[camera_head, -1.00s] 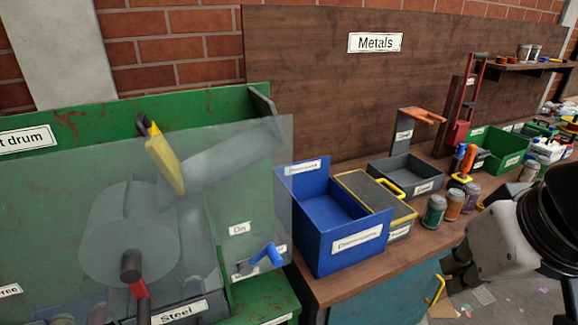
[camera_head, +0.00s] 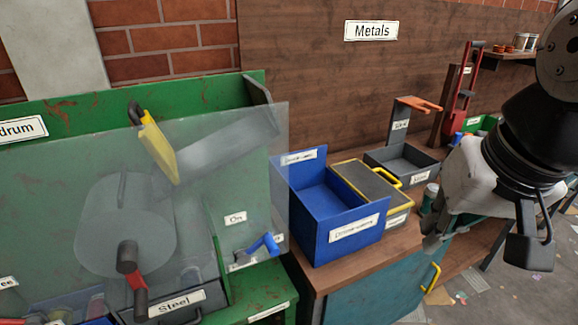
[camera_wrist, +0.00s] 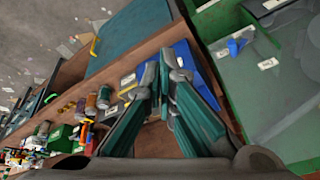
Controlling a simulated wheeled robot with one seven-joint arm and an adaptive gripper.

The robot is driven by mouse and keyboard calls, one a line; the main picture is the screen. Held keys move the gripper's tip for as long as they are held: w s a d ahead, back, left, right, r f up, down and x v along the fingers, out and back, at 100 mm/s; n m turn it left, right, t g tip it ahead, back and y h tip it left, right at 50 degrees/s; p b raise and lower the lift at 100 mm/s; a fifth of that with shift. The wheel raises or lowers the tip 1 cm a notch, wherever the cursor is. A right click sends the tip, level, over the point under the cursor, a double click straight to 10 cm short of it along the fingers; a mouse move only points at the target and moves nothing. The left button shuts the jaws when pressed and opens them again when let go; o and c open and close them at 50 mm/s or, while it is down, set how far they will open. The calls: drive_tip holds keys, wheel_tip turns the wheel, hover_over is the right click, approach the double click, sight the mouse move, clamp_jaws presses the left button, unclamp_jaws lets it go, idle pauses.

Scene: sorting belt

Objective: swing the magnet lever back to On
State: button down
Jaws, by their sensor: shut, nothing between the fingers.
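A blue lever (camera_head: 264,245) sits low on the right part of the green drum machine's front, just below a white "On" label (camera_head: 235,218). A label plate beneath the lever is partly covered by it. The blue lever also shows in the wrist view (camera_wrist: 237,45), at upper right. My gripper (camera_wrist: 166,72) is shut and empty, its fingers over the bench and blue bin in the wrist view. In the head view my gripper (camera_head: 434,240) is at the right, in front of the bench edge, well apart from the lever.
A clear panel (camera_head: 190,130) covers the drum machine's front. Between lever and gripper stand a blue bin (camera_head: 350,250) and a black-and-yellow box (camera_head: 370,185) on the wooden bench. A steel bin (camera_head: 175,302) is at the lower left. The space before the teal cabinet (camera_head: 375,295) looks free.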

drive_tip(key=w+a+f+m+g+y, duration=0.1)
drive_tip(key=w+a+f+m+g, duration=0.1)
drive_tip(key=w, duration=0.7)
drive_tip(key=w+a+f+m+g+y+b, duration=0.1)
drive_tip(key=w+a+f+m+g, duration=0.1)
drive_tip(key=w+f+m, duration=0.3)
drive_tip(key=w+a+f+m+g+y+b, duration=0.1)
drive_tip(key=w+a+f+m, duration=0.3)
drive_tip(key=w, duration=0.9)
drive_tip(key=shift+a+f+g+y, duration=0.3)
drive_tip(key=shift+f+g+y, duration=0.1)
drive_tip(key=shift+f+g, duration=0.15)
drive_tip(key=a+p+x, duration=0.1)
drive_tip(key=x, duration=0.8)
drive_tip(key=s+a+r+p+x, duration=0.1)
drive_tip(key=a+x, duration=0.1)
drive_tip(key=x, duration=0.7)
drive_tip(key=shift+s+a, duration=0.2)
drive_tip(key=shift+s, duration=0.15)
drive_tip(key=shift+r+p, duration=0.15)
drive_tip(key=shift+p, duration=0.15)
drive_tip(key=shift+s+a+r+h+p, duration=0.1)
drive_tip(key=shift+a+r+h+p, duration=0.05)
drive_tip(key=shift+r+h+p, duration=0.2)
